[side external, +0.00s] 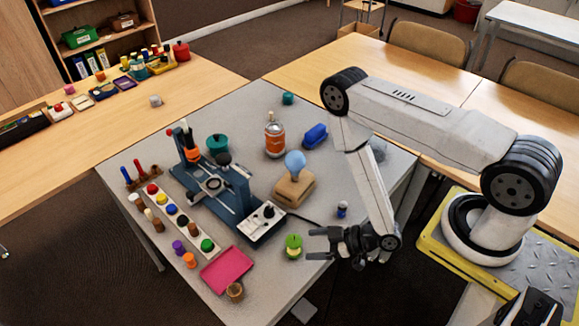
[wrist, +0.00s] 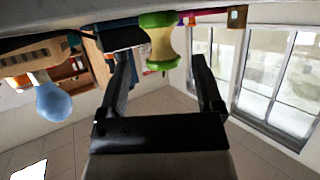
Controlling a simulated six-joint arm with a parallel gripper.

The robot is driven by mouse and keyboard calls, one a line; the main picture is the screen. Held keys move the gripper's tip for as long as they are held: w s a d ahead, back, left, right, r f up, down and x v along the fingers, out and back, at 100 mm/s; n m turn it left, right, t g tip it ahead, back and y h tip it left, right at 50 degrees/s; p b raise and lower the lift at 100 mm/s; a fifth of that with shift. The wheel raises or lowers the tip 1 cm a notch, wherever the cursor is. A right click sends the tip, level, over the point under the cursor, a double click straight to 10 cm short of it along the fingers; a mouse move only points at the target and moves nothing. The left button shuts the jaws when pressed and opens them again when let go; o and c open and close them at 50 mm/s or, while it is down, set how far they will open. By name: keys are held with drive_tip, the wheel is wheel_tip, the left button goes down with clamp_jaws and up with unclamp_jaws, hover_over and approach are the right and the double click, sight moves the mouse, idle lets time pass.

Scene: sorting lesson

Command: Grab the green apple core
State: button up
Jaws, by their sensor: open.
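The green apple core (side external: 293,246) stands upright near the front right edge of the grey table (side external: 300,290). It has green ends and a paler yellow middle. My gripper (side external: 312,244) is just to the right of it in the side view, with its fingers pointing toward it. In the wrist view the picture is upside down, and the apple core (wrist: 160,40) shows beyond and between the two fingertips of my gripper (wrist: 158,62). The fingers are apart with nothing held between them.
A wooden block with a blue bulb (side external: 294,178) stands behind the core. A pink tray (side external: 227,270) and a small brown cup (side external: 235,292) lie to its left. A blue and grey machine (side external: 240,205) fills the table's middle. A small dark-blue item (side external: 342,209) stands behind my gripper.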

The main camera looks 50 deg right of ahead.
sight(297, 246)
drive_tip(key=shift+x, duration=2.55)
drive_tip(key=shift+s, duration=0.1)
clamp_jaws()
